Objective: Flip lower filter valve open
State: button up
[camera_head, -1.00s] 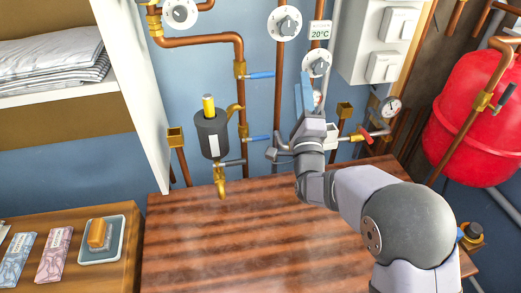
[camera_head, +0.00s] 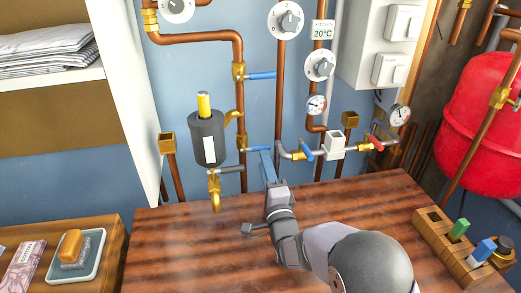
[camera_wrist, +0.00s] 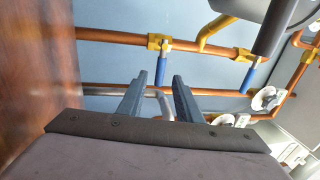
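The lower filter valve has a brass body (camera_head: 242,143) and a blue handle (camera_head: 254,149) sticking out sideways to the right from the copper pipe. It also shows in the wrist view, with its blue handle (camera_wrist: 161,70) pointing toward my gripper. My gripper (camera_head: 266,160) is just below and right of this handle in the head view. In the wrist view my gripper (camera_wrist: 159,78) is open, and the handle's end appears in line with the gap between the fingers. Contact cannot be told. The upper filter valve's blue handle (camera_head: 262,76) also sticks out sideways.
The dark filter canister (camera_head: 207,138) with a yellow top hangs left of the pipe. Another blue handle (camera_head: 306,151) and a red handle (camera_head: 375,142) are to the right. The wooden tabletop (camera_head: 180,245) is largely clear. A wooden block rack (camera_head: 440,240) stands at right.

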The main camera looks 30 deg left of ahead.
aim_at(261, 148)
jog(key=shift+p+x, duration=0.3)
jog(key=shift+x, duration=3.15)
jog(key=shift+r, duration=0.1)
grip_shut()
